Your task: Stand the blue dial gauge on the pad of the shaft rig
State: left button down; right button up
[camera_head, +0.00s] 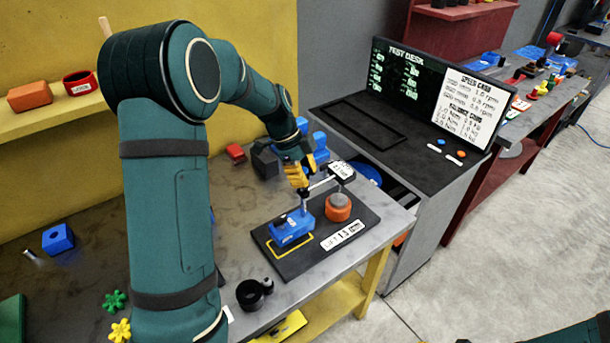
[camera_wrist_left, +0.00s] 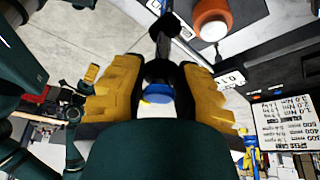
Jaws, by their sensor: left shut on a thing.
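The blue dial gauge (camera_head: 291,229) has a blue block base, an upright post and a thin arm that reaches right towards the orange disc. My left gripper (camera_head: 299,178) is shut on the top of its post. The gauge is upright over the yellow-outlined pad (camera_head: 293,251) of the dark shaft rig plate (camera_head: 345,257); I cannot tell whether its base touches. The rig's orange disc (camera_head: 338,208) stands right of the base. In the left wrist view, the yellow fingers (camera_wrist_left: 160,92) flank a black and blue part of the gauge (camera_wrist_left: 158,95).
A black ring clamp (camera_head: 254,293) lies on the table in front of the rig. Black, red and blue blocks (camera_head: 265,162) stand behind it. The test desk (camera_head: 395,135) is at the right. A blue block (camera_head: 58,239) and green and yellow knobs lie at the left.

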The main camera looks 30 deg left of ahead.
aim_at(304, 192)
pick_arm(q)
jog(key=shift+r+b, duration=0.1)
jog(key=shift+b, duration=0.3)
dwell(0.7)
jog(key=shift+f+b, duration=1.75)
jog(key=shift+b, duration=0.05)
dwell(0.4)
jog(key=c, duration=0.7)
grip_release()
jog(key=shift+c, duration=0.2)
jog(key=shift+s+f, duration=0.1)
jog(key=v, duration=1.2)
jog(key=shift+d, duration=0.1)
